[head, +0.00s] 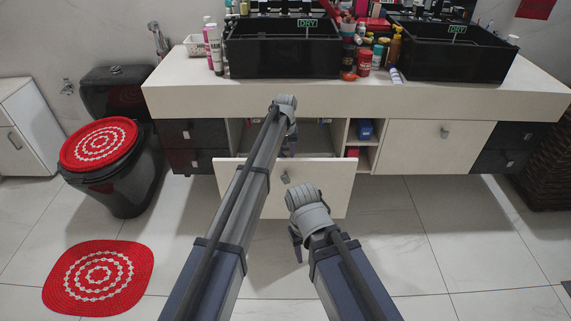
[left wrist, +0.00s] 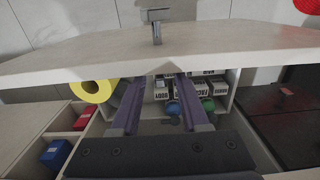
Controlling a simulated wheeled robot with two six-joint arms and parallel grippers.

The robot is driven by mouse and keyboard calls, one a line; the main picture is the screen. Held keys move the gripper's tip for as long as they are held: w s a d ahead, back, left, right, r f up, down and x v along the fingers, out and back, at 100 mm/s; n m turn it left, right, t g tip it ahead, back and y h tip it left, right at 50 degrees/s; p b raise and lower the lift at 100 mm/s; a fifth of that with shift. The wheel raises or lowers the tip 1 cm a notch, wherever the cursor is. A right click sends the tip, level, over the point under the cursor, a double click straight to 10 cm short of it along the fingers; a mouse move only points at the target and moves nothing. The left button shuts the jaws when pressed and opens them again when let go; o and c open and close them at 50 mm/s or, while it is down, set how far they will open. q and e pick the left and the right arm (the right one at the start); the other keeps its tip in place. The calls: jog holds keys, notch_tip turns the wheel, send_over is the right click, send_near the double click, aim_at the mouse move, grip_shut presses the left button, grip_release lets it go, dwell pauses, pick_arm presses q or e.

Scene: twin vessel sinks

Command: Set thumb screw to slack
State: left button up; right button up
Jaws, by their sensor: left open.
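I cannot make out a thumb screw in either view. My left gripper (head: 288,148) reaches over the pulled-out drawer (head: 318,193) under the counter, and the arm hides part of the opening. In the left wrist view the two fingers of the left gripper (left wrist: 158,90) are apart, with nothing held between them. They point down toward white slatted baskets (left wrist: 205,85), a blue ball-like thing (left wrist: 174,108) and a green one (left wrist: 207,104). My right gripper (head: 297,243) hangs in front of the drawer, apart from it; its fingers are mostly hidden by the wrist.
The drawer front, with a metal handle (head: 285,178), sticks out below the counter (head: 400,98). Two black sinks (head: 285,55) (head: 455,55) stand on top, with bottles between them. A yellow roll (left wrist: 91,91) lies near the left finger.

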pick_arm(q)
jog(key=shift+f, duration=0.2)
grip_shut()
dwell(0.3)
